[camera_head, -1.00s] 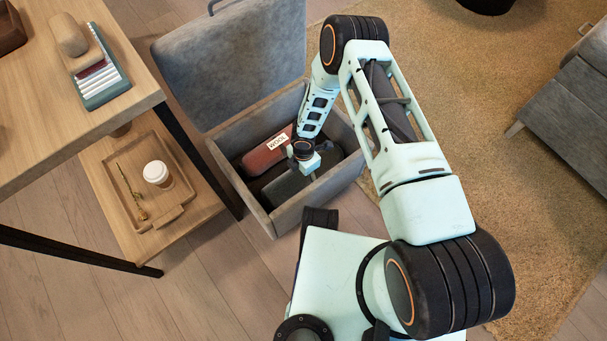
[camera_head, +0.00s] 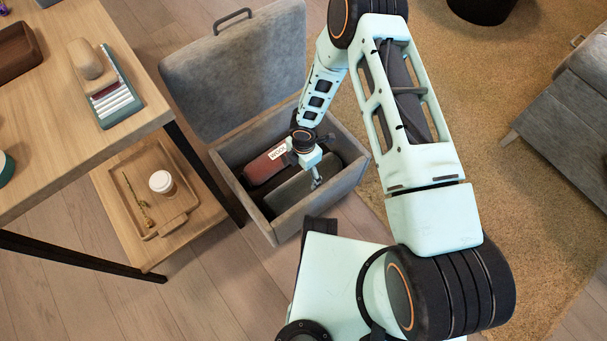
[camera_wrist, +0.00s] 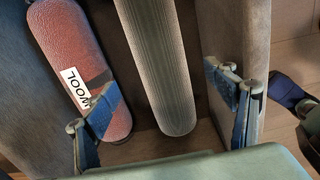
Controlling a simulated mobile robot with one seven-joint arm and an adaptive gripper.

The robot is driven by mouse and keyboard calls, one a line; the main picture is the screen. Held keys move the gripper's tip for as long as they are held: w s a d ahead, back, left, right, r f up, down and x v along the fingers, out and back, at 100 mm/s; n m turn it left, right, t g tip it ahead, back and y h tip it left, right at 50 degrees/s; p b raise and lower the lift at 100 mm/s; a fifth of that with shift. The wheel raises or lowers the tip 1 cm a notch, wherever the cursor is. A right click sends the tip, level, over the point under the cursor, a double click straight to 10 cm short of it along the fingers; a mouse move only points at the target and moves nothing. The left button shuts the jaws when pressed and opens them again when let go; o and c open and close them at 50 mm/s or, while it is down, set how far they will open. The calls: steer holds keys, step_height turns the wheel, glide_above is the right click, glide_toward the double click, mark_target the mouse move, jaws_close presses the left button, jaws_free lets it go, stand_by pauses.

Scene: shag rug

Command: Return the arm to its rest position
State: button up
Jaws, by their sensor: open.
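My gripper (camera_head: 317,182) is over the open grey storage box (camera_head: 282,228), pointing down. In the wrist view my gripper (camera_wrist: 168,108) has its two blue-padded fingers wide apart with nothing held between them. A grey ribbed roll (camera_head: 290,196) lies in the box below it; in the wrist view the roll (camera_wrist: 160,65) shows between the fingers and apart from them. A red roll labelled WOOL (camera_head: 262,168) lies beside it; the left finger overlaps this roll (camera_wrist: 70,40) in the wrist view, and I cannot tell whether they touch. My arm reaches forward, bent at the elbow.
The box lid (camera_head: 235,75) stands open behind the box. A wooden shelf table (camera_head: 45,120) at left holds a tray (camera_head: 180,222) with a white cup (camera_head: 161,182). A grey sofa (camera_head: 565,130) is at right on the shag rug (camera_head: 490,190).

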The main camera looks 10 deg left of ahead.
steer(key=shift+r, duration=0.65)
